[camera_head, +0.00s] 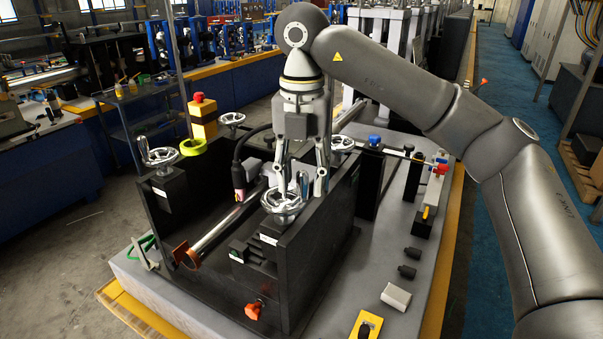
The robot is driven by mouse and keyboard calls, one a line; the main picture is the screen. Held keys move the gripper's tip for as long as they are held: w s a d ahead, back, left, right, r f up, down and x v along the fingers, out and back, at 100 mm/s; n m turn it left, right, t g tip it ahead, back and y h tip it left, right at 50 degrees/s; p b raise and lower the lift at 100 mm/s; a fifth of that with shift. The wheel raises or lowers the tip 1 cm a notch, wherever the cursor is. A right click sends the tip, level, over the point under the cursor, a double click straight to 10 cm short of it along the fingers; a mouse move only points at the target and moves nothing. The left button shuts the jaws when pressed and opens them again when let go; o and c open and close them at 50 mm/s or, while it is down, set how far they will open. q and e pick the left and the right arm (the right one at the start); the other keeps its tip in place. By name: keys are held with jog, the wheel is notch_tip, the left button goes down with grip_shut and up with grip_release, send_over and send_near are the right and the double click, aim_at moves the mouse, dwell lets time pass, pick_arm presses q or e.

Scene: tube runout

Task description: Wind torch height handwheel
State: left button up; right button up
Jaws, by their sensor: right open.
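Several silver handwheels top the black fixture (310,262). The near handwheel (272,206) lies flat on the fixture's near right block. My right gripper (299,186) points down over this wheel with its fingers spread, and they overlap the rim in the picture. I cannot tell whether they touch it. Another handwheel (159,155) stands on the left wall, and others are at the back (232,118) and behind the gripper (343,143). A torch (239,178) with a dark body and pinkish tip hangs above a metal tube (214,232). My left gripper is out of view.
A yellow post with a red button (203,112) and a yellow-green ring (193,147) are behind the left wall. A red knob (254,309) juts from the front. A white block (396,297) and dark pieces lie on the grey tabletop (350,290) at right.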

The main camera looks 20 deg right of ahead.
jog(key=shift+r, duration=0.15)
notch_tip(320, 180, up, 6)
jog(key=p, duration=0.5)
jog(key=shift+p, duration=0.4)
notch_tip(320, 180, up, 12)
dwell(0.5)
